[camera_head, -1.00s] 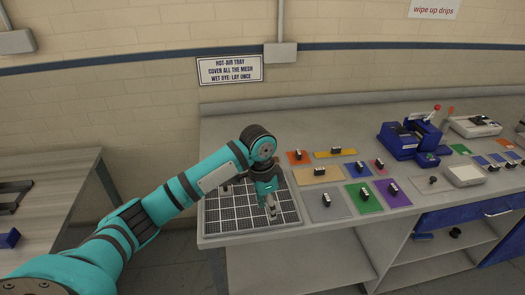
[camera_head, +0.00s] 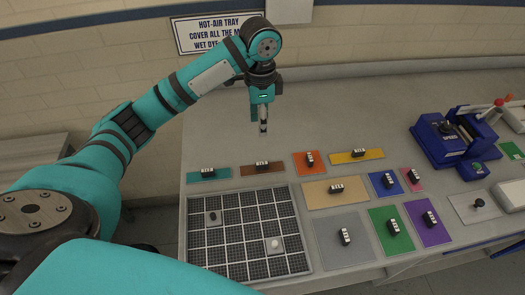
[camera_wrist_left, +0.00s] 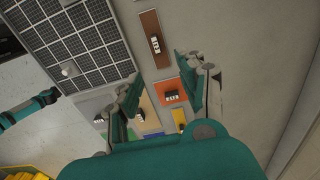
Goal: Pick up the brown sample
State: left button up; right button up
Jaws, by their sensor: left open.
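The brown sample (camera_head: 248,170) is a flat rectangle with a small black-and-white handle block on it. It lies on the bench just behind the mesh tray, between a teal and an orange sample. In the left wrist view the brown sample (camera_wrist_left: 151,24) is upright in the picture, ahead of the fingers. My left gripper (camera_head: 263,130) hangs above the bench, behind the brown sample in the head view, and touches nothing. In the left wrist view its fingers (camera_wrist_left: 158,69) are spread and empty. My right gripper is not in view.
The mesh tray (camera_head: 238,237) holds two small pieces. Orange (camera_head: 301,158), yellow, tan, blue, pink, grey, green and purple samples lie close by to the right. A blue device (camera_head: 450,135) stands further right. The bench behind the samples is clear.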

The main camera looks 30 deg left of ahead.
pick_arm(q)
jog(key=p, duration=0.2)
send_over(262, 164)
notch_tip(262, 164, down, 6)
jog(key=f, duration=0.5)
jog(key=shift+w+a+f+p, duration=0.25)
jog(key=shift+a+p, duration=0.05)
jog(key=shift+p, duration=0.1)
jog(key=shift+f, duration=0.2)
jog(key=shift+s+d+f+p, duration=0.1)
jog(key=shift+f+p, duration=0.15)
jog(key=shift+p, duration=0.1)
notch_tip(262, 164, down, 4)
jog(key=shift+s+d+r+p, duration=0.1)
jog(key=shift+r+p, duration=0.05)
jog(key=shift+p, duration=0.55)
jog(key=shift+f, duration=0.45)
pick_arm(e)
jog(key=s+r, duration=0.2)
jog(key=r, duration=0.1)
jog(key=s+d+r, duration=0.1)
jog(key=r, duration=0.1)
pick_arm(q)
grip_shut()
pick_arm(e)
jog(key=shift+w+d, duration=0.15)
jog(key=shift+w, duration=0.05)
